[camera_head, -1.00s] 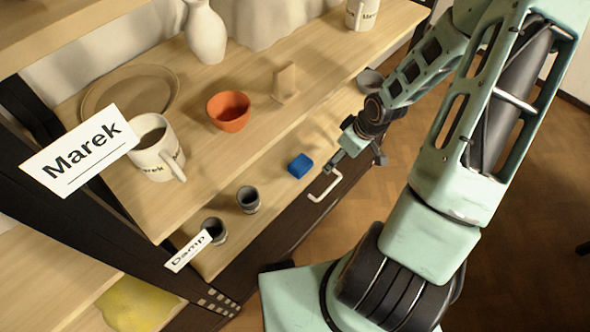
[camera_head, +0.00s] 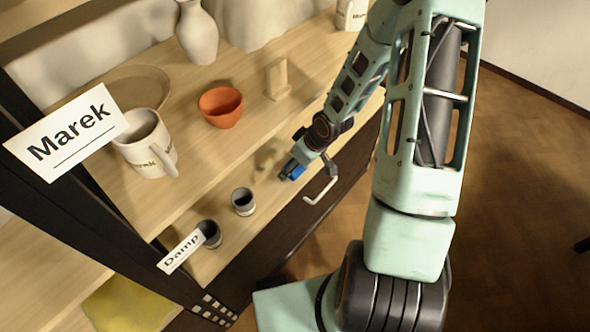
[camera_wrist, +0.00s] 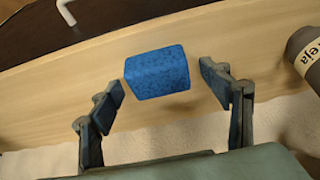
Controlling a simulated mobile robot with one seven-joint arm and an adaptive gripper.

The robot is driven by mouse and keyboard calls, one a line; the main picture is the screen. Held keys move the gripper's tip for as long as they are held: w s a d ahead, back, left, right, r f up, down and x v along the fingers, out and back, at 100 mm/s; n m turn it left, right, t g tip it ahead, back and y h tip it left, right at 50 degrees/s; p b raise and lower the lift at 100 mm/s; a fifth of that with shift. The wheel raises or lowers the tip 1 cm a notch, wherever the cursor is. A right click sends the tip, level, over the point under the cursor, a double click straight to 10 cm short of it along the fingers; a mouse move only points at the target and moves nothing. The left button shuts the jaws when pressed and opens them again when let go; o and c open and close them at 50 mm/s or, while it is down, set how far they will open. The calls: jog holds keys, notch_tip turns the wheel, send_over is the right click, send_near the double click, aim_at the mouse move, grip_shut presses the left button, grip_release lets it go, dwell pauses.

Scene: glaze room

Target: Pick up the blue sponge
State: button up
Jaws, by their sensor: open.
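The blue sponge (camera_wrist: 157,73) is a small speckled block on the light wooden shelf. In the wrist view it lies between and slightly beyond the two fingertips of my gripper (camera_wrist: 162,82), with a gap on each side. My gripper is open and empty. In the head view the sponge (camera_head: 297,171) shows only in part at the end of my arm, and my gripper (camera_head: 287,175) hides the rest of it.
Two small grey cups (camera_head: 243,201) (camera_head: 209,233) stand left of the sponge on the lower shelf. Above are an orange bowl (camera_head: 221,107), a white mug (camera_head: 146,145) and a wooden piece (camera_head: 277,79). A white handle (camera_head: 324,187) juts out below the shelf edge.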

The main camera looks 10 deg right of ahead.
jog(key=shift+f, duration=0.1)
jog(key=c, duration=1)
jog(key=shift+c, duration=0.2)
jog(key=shift+r+p, duration=0.3)
jog(key=shift+r, duration=0.25)
notch_tip(320, 180, up, 2)
jog(key=shift+r+p, duration=0.2)
jog(key=shift+p, duration=0.3)
jog(key=s+d+r+p, duration=0.7)
jog(key=s+d+r, duration=0.1)
jog(key=s, duration=0.3)
jog(key=shift+s+r, duration=0.15)
jog(key=shift+r, duration=0.6)
jog(key=shift+d, duration=0.1)
